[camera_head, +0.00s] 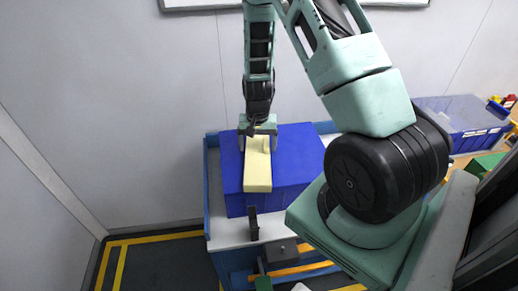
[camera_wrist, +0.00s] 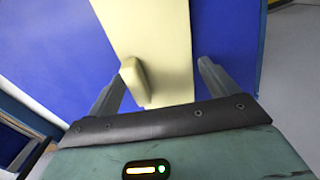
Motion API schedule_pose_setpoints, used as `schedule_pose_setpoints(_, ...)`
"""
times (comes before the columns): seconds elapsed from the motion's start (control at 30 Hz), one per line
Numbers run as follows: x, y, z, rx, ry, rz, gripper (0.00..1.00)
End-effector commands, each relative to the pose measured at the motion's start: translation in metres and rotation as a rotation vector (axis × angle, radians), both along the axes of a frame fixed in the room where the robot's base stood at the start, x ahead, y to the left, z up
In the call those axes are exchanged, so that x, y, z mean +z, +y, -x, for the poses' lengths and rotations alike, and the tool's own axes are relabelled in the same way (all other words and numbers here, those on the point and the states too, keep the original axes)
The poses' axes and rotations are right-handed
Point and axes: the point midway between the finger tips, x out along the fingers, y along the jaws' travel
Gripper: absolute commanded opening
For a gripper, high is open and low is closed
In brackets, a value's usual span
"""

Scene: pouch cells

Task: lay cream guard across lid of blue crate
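The cream guard (camera_head: 258,172) is a long pale block lying on the lid of the blue crate (camera_head: 295,150), running from under my gripper toward the crate's near edge. In the wrist view the guard (camera_wrist: 165,40) lies over the blue lid (camera_wrist: 225,35), with a small raised cream grip (camera_wrist: 134,80) on it. My gripper (camera_head: 257,142) is low over the guard's far end. The fingertips' exact height is unclear.
The crate stands on a pale-topped blue cart (camera_head: 228,234). A dark upright post (camera_head: 253,223) stands at the crate's near side. Another blue crate (camera_head: 462,116) is at the right. Walls stand behind and at the left. Yellow-lined floor shows at the lower left.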

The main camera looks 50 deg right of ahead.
Motion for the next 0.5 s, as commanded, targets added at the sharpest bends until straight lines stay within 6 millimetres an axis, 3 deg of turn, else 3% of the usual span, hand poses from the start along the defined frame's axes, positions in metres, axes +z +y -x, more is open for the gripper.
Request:
schedule_pose_setpoints(0.03, 0.0001, 0.0001, -0.0001, 0.000, 0.000, 0.000, 0.70)
schedule_pose_setpoints(0.1, 0.0001, 0.0001, -0.0001, 0.000, 0.000, 0.000, 0.51)
schedule_pose_setpoints(0.2, 0.0003, 0.0000, -0.0001, 0.000, 0.000, 0.000, 0.45)
schedule_pose_setpoints(0.5, 0.0033, -0.0001, -0.0005, 0.001, -0.001, 0.001, 0.45)
